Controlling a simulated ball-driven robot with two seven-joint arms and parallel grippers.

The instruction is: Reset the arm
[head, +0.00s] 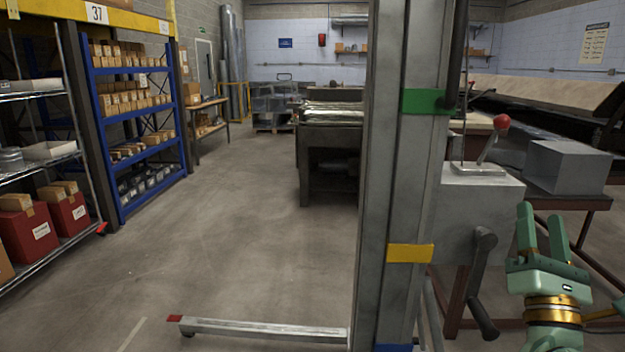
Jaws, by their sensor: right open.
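My right gripper (541,232) shows at the lower right of the head view. Its two green fingers point up and stand apart, with nothing between them. It is in front of a table and to the right of a grey post's crank handle. My left gripper is not in the head view.
A tall grey metal post (397,180) with a crank handle (482,280) stands close in front, its foot (262,329) reaching left along the floor. A grey duct piece (568,167) sits on a table at right. Blue shelving (118,215) lines the left. The floor (225,230) between is clear.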

